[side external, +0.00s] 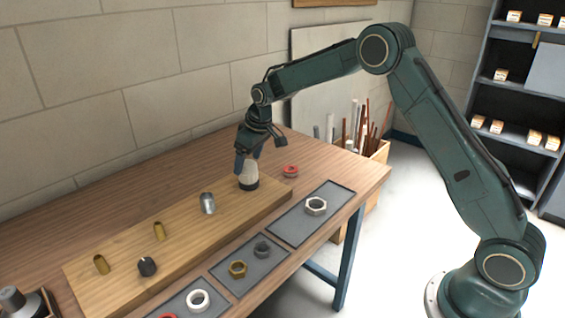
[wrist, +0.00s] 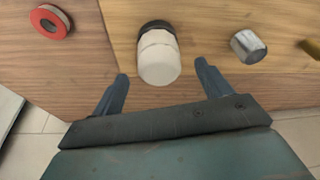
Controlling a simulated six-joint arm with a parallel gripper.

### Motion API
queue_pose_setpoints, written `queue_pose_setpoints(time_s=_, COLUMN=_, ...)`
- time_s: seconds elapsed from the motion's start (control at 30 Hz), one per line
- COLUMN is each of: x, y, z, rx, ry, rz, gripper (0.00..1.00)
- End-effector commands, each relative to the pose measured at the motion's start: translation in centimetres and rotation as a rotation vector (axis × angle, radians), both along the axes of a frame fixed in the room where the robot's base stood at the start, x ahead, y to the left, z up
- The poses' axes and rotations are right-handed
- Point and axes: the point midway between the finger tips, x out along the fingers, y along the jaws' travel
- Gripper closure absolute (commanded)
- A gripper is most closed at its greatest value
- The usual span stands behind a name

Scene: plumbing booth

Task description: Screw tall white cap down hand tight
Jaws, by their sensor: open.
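The tall white cap (side external: 248,171) sits upright on a black fitting (side external: 249,184) near the far right end of the wooden board. In the wrist view the white cap (wrist: 159,60) is between and just beyond my fingertips, with the black fitting (wrist: 156,27) behind it. My gripper (side external: 246,165) points down over the cap. Its two fingers (wrist: 162,72) are spread to either side of the cap, with a visible gap on each side in the wrist view. How far the cap is threaded onto the fitting cannot be seen.
A silver cylinder (side external: 208,203) stands beside the cap on the board (side external: 190,235). Brass pieces (side external: 159,231) and a dark fitting (side external: 147,267) stand farther left. A red ring (side external: 290,171) lies behind right. Grey trays (side external: 285,228) with nuts line the front.

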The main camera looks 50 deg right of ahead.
Motion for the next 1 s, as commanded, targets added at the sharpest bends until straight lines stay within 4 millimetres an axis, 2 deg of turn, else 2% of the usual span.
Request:
queue_pose_setpoints(time_s=0.1, x=0.4, y=0.1, z=-1.5, rx=0.0, ry=0.002, rz=0.0, gripper=0.22)
queue_pose_setpoints(time_s=0.3, x=0.9, y=0.2, z=-3.1, rx=0.0, ry=0.0, rz=0.0, gripper=0.22)
queue_pose_setpoints(time_s=0.73, x=1.1, y=0.3, z=-3.6, rx=-0.001, ry=0.0, rz=0.0, gripper=0.22)
queue_pose_setpoints(time_s=0.9, x=1.1, y=0.3, z=-3.6, rx=0.0, ry=0.0, rz=0.0, gripper=0.56)
queue_pose_setpoints(time_s=0.97, x=1.1, y=0.3, z=-3.6, rx=0.0, ry=0.0, rz=0.0, gripper=0.68)
queue_pose_setpoints(time_s=1.0, x=1.1, y=0.3, z=-3.6, rx=0.0, ry=0.0, rz=0.0, gripper=0.7)
